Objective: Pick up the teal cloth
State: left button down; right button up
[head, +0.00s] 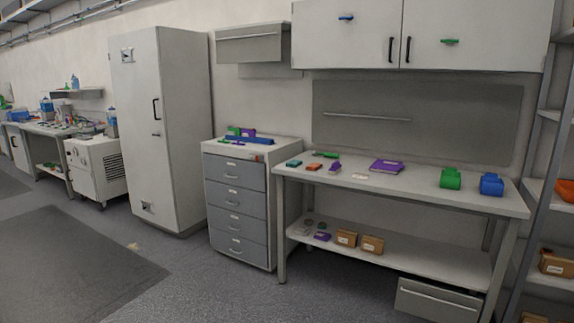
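A small teal item (294,163), which looks like the folded teal cloth, lies on the left end of the white workbench (430,195), close to the grey drawer cabinet. An orange item (314,167) lies just to its right, and a green item (327,154) lies behind them. The teal item is small in the picture, so its folds do not show. Neither of my grippers is in the head view.
The grey drawer cabinet (236,200) adjoins the bench's left end. A purple item (386,167), a green bin (450,179) and a blue bin (491,184) stand on the bench. Shelving (553,190) stands at right. The floor (190,285) in front is mostly clear.

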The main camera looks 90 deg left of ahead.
aim_at(293, 163)
jog(key=u, duration=2.75)
jog(key=z, duration=3.4)
jog(key=u, duration=3.4)
jog(key=i+u, duration=0.15)
jog(key=u, duration=0.4)
